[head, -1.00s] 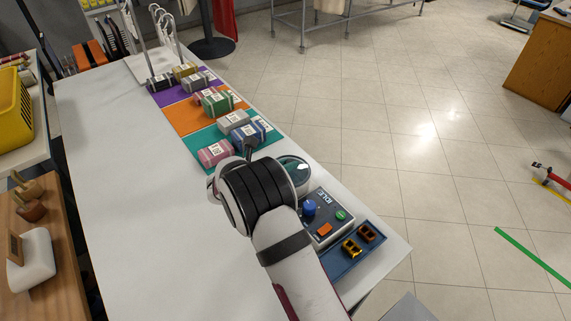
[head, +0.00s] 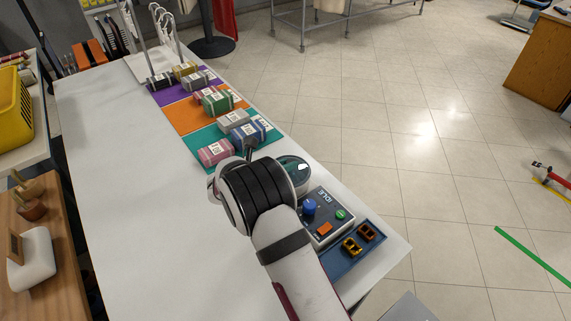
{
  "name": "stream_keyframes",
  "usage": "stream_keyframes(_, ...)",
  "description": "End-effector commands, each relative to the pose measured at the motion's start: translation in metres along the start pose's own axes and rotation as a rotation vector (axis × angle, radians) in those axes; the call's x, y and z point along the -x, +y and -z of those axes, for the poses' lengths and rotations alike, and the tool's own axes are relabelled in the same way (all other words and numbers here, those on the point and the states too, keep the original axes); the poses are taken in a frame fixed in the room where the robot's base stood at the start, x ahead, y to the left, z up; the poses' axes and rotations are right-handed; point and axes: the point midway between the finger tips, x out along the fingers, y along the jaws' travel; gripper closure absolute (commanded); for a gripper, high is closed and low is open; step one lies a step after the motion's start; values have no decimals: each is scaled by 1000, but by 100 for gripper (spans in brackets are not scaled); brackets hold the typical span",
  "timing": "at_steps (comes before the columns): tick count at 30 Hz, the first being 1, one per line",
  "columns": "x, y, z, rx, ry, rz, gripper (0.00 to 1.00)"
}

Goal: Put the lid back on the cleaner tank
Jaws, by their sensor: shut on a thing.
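The cleaner tank (head: 301,186) is a round, pale-sided vessel on the right part of the white counter, left of the control box. Its top shows dark teal with a bright white highlight, and its left side is hidden behind my arm. My gripper (head: 266,166) is at the tank's left edge, mostly covered by my black and white wrist. Its fingers do not show clearly. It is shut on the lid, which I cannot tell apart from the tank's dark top. I cannot tell whether the lid is seated.
A control box (head: 325,226) reading IDLE, with blue, green and orange controls, stands beside the tank. A blue tray (head: 351,262) holds small amber and brown pieces. Labelled bundles lie on teal, orange and purple mats (head: 188,122). The counter's left side (head: 130,190) is clear.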

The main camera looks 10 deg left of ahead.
Motion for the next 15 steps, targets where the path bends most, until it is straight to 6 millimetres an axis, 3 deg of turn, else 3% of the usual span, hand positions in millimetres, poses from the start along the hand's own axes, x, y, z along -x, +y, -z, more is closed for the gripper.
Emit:
stream_keyframes(5,0,0,0,0,0,0,100)
stream_keyframes(6,0,0,0,0,0,0,68)
stream_keyframes(11,0,0,0,0,0,0,39)
stream_keyframes(15,0,0,0,0,0,0,38)
